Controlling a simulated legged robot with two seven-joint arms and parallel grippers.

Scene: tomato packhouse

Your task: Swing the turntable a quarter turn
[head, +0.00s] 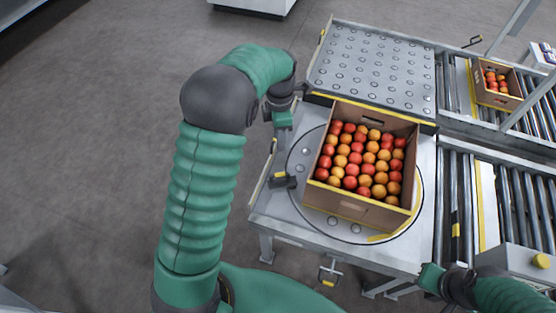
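The turntable (303,195) is a round grey plate set into a metal table. An open cardboard box (348,207) full of red and orange tomatoes (362,160) stands on it, slightly rotated, and hides most of the plate. My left gripper (281,133) points down at the table's left side, left of the box and apart from it. Its fingers are too small to read. A dark block with a yellow mark (283,182) sits at the turntable's left rim. My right gripper (432,279) is low at the right, by the table's front right corner; its fingers are unclear.
A studded transfer table (372,66) adjoins behind. Roller conveyors (520,205) run along the right, with a smaller tomato box (497,98) at the back right. A yellow button (541,261) sits on a grey housing. Open floor (90,130) lies left.

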